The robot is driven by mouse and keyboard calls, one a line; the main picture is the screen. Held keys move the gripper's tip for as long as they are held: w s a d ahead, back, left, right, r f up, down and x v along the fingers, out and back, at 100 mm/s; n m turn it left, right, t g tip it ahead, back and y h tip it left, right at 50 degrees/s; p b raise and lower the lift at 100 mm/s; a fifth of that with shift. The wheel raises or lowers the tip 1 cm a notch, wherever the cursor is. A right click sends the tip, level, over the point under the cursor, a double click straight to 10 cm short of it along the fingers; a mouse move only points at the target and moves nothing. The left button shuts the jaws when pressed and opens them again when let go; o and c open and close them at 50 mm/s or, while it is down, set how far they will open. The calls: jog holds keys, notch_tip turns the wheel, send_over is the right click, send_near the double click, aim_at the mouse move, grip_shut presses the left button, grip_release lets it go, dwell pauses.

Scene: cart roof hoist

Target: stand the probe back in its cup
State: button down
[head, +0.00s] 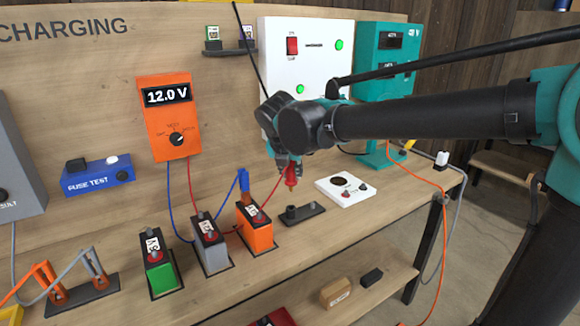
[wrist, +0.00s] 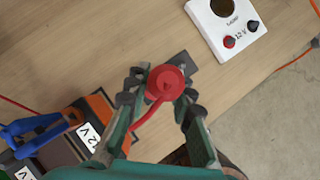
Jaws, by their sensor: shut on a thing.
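My gripper (head: 288,163) is shut on the red probe (head: 291,176), which hangs below the fingers in the head view. In the wrist view the probe's round red top (wrist: 165,82) sits between the two fingertips (wrist: 163,95), with its red lead trailing to the lower left. A dark holder plate with a small cup (head: 291,212) lies on the bench below and slightly right of the probe. In the wrist view the plate (wrist: 183,62) shows just behind the probe, which hides part of it. The probe appears above the cup, apart from it.
A blue clip (head: 244,181) stands on the orange battery (head: 256,232), left of the holder. Grey (head: 211,251) and green (head: 159,267) batteries stand further left. A white 12 V box (head: 345,190) lies right of the holder. The orange meter (head: 167,118) reads 12.0 V.

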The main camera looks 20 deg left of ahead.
aim_at(290, 181)
jog(key=shift+f, duration=0.15)
jog(key=shift+f, duration=2.2)
jog(key=shift+f, duration=2.1)
jog(key=c, duration=1.2)
grip_release()
jog(key=v, duration=1.2)
jog(key=shift+d, duration=0.1)
